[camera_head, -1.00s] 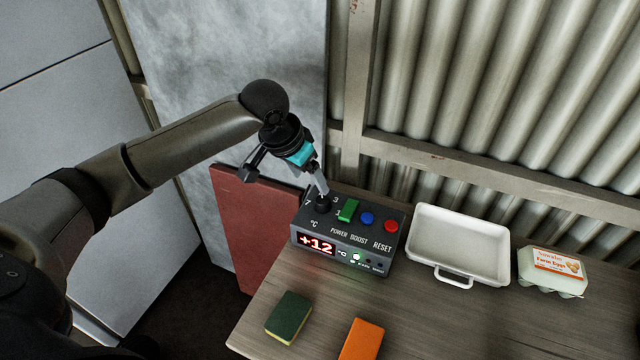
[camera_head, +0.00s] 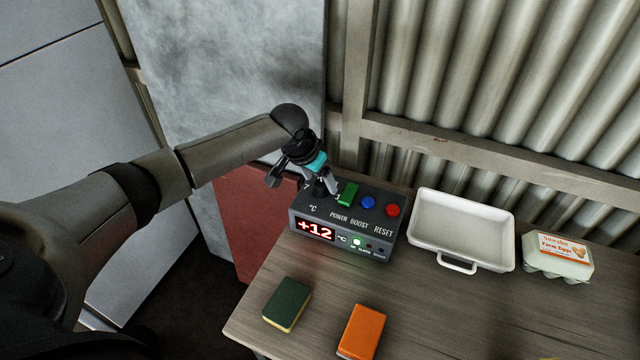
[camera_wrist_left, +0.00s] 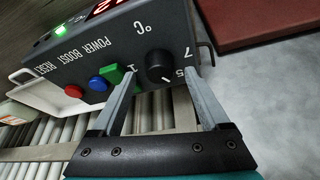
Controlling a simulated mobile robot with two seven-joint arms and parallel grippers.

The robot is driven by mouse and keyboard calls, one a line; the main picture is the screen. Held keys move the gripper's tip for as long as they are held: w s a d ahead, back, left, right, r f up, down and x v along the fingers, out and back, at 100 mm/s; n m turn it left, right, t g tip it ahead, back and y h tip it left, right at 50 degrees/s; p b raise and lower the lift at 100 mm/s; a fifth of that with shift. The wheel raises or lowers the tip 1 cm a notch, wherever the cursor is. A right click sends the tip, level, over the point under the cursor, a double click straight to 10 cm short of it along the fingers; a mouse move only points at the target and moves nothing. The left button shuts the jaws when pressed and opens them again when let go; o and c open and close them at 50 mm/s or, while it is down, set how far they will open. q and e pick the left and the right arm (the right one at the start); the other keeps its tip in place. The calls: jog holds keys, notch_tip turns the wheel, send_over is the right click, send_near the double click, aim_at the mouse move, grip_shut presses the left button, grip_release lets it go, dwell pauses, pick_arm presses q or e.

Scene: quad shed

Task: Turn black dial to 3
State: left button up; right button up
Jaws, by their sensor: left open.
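The black dial (camera_wrist_left: 159,67) sits on the dark grey control box (camera_head: 345,222), among printed numbers; 7, 5 and 1 can be made out around it in the left wrist view. My left gripper (camera_head: 324,190) is open over the box's left end. In the left wrist view its two fingers (camera_wrist_left: 158,88) reach down on either side of the dial, with visible gaps. In the head view the gripper largely hides the dial. The display (camera_head: 315,230) reads +12, and a green light glows beside it. My right gripper is not in view.
A green switch (camera_head: 348,194), a blue button (camera_head: 368,202) and a red button (camera_head: 393,210) stand right of the dial. A white tray (camera_head: 425,240), an egg carton (camera_head: 556,256), a green sponge (camera_head: 288,302) and an orange block (camera_head: 362,330) lie on the table. The corrugated wall is behind.

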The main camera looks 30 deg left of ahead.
pick_arm(q)
jog(key=shift+w+f, duration=0.25)
jog(key=shift+f, duration=0.35)
jog(key=shift+c, duration=0.3)
grip_shut()
